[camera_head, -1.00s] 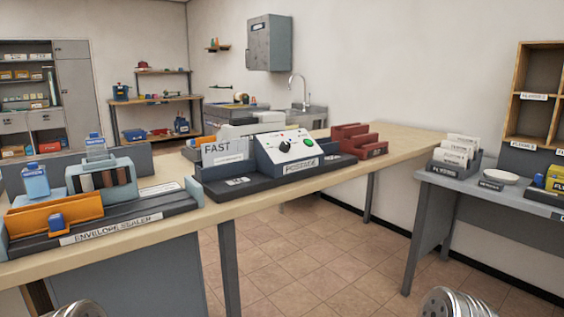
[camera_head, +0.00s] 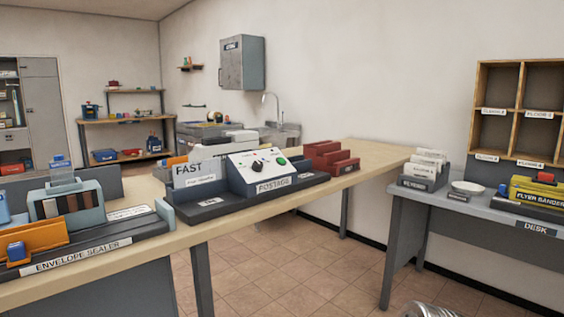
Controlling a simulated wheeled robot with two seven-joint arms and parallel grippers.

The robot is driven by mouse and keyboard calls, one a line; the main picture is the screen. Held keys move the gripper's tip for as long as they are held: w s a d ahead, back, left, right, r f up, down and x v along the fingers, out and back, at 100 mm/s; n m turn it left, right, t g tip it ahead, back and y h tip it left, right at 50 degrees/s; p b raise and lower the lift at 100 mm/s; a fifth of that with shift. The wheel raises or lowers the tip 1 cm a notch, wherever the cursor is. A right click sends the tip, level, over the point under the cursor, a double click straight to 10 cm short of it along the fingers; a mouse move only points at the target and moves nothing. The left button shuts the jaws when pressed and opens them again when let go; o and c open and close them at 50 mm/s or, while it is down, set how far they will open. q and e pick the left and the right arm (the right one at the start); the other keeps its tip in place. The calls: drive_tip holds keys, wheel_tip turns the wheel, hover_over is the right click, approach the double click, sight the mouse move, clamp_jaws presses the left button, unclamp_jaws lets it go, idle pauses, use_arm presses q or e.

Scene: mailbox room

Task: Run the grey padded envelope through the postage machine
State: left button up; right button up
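The postage machine (camera_head: 262,187) stands on the long wooden counter (camera_head: 300,202). It has a white sloped panel with a black knob and a green button, and a dark base. A grey flat piece lettered FAST (camera_head: 192,182) stands upright at its left end, with some orange behind it. I cannot tell whether this is the grey padded envelope, and I see no other clear candidate. Neither gripper shows.
The envelope sealer (camera_head: 84,258) sits on the counter at left, with an orange holder (camera_head: 38,238). A red stepped rack (camera_head: 331,163) stands right of the machine. A grey desk (camera_head: 455,205) with a flyer bander (camera_head: 534,194) is at right. Tiled floor lies open between them.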

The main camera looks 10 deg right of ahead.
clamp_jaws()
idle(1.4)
